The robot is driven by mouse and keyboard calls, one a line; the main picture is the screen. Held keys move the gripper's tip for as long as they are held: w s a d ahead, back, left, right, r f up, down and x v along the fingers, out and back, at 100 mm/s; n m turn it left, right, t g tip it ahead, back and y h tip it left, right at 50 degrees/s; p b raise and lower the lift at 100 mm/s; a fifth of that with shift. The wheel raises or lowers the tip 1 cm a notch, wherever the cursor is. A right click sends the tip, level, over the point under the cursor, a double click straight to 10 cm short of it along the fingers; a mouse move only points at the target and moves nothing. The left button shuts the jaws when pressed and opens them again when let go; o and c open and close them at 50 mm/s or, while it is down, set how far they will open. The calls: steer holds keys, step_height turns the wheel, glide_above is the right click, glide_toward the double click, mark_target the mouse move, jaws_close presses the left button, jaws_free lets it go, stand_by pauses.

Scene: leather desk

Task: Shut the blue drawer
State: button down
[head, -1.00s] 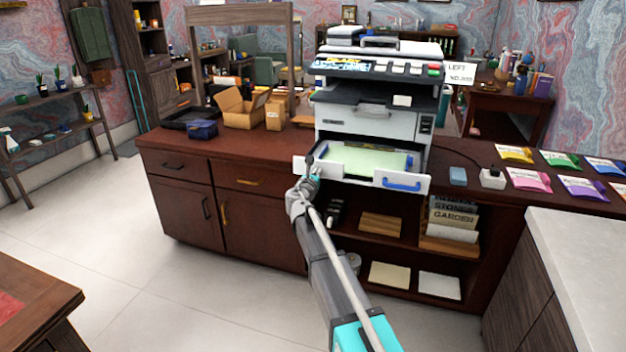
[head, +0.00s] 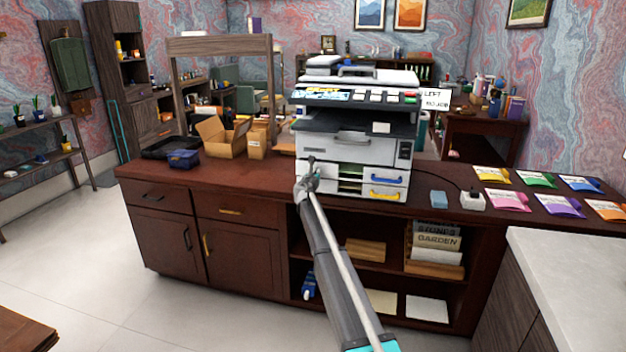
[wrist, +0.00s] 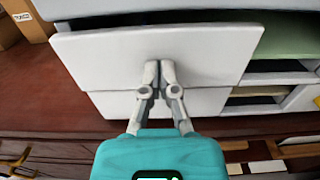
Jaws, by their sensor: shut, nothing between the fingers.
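The blue drawer (head: 386,171) is the upper white tray front on the printer, with a blue handle (head: 383,182) on its right part. It sits nearly back in the printer in the head view. In the wrist view its white front (wrist: 210,52) appears to stand a little forward of the front below, and green shows inside at the right. My gripper (head: 312,163) is at the left part of this front. In the wrist view my gripper (wrist: 158,66) is shut and empty, its fingertips at the front; I cannot tell whether they touch.
The printer (head: 350,125) stands on the brown desk (head: 165,178). A lower tray with a yellow handle (head: 385,194) is below. Blue and white blocks (head: 472,200) and several colored packets (head: 507,200) lie to the right. An open cardboard box (head: 222,138) stands to the left.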

steer(key=shift+w+d, duration=0.15)
steer(key=shift+w, duration=0.4)
steer(key=shift+w+r, duration=0.1)
steer(key=shift+w, duration=0.05)
steer(key=v, duration=1.5)
steer(key=shift+d, duration=0.15)
